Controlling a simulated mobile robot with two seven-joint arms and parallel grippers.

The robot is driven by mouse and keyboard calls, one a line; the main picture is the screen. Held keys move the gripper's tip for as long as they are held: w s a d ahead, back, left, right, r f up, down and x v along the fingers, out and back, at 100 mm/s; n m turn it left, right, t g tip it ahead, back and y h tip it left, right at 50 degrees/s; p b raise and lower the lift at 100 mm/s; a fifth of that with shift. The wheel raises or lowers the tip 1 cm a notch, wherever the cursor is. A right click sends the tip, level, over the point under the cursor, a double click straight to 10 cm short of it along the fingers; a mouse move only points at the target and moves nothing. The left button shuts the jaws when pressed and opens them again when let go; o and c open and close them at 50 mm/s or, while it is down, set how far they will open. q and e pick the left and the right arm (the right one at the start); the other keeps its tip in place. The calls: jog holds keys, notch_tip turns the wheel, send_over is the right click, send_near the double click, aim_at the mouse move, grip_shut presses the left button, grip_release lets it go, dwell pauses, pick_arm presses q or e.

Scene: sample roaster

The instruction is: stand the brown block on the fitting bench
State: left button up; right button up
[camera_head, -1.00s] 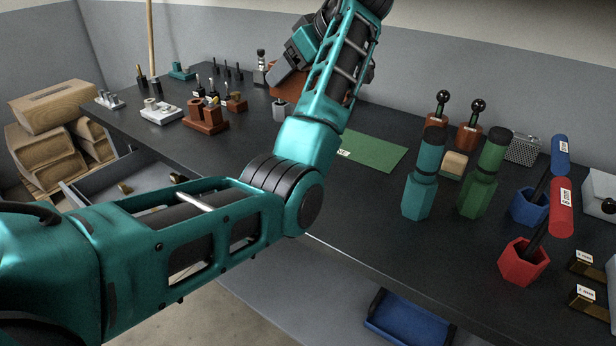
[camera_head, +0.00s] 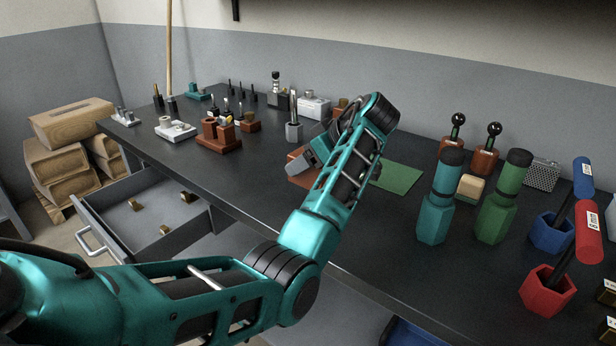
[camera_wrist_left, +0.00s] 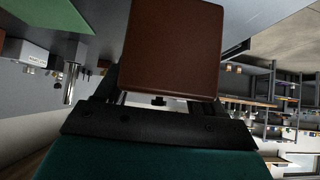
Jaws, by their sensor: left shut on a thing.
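My left gripper (camera_head: 316,152) is shut on the brown block (camera_head: 301,172). In the head view the block shows low over the dark bench (camera_head: 290,205), partly hidden behind my arm and gripper. In the left wrist view the brown block (camera_wrist_left: 172,48) fills the upper middle, with a flat square-looking face, held between the dark fingers. Whether its underside touches the bench top cannot be told. My right gripper is not in view.
A green mat (camera_head: 398,178) lies just right of my gripper. A grey hex holder (camera_head: 293,131) with a metal rod stands behind it. Teal (camera_head: 438,205) and green (camera_head: 500,205) tools stand to the right. An open drawer (camera_head: 150,212) juts out front left.

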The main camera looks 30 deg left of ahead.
aim_at(310, 174)
pick_arm(q)
notch_tip(310, 174, down, 4)
jog(key=shift+r, duration=0.2)
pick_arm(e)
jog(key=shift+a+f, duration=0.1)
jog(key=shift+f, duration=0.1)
pick_arm(q)
jog(key=shift+f, duration=0.15)
jog(key=o, duration=1.3)
jog(key=shift+o, duration=0.2)
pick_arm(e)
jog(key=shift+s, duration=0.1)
pick_arm(q)
jog(key=shift+d+r, duration=0.25)
jog(key=shift+r, duration=0.1)
jog(key=v, duration=1.1)
jog(key=shift+p, duration=0.4)
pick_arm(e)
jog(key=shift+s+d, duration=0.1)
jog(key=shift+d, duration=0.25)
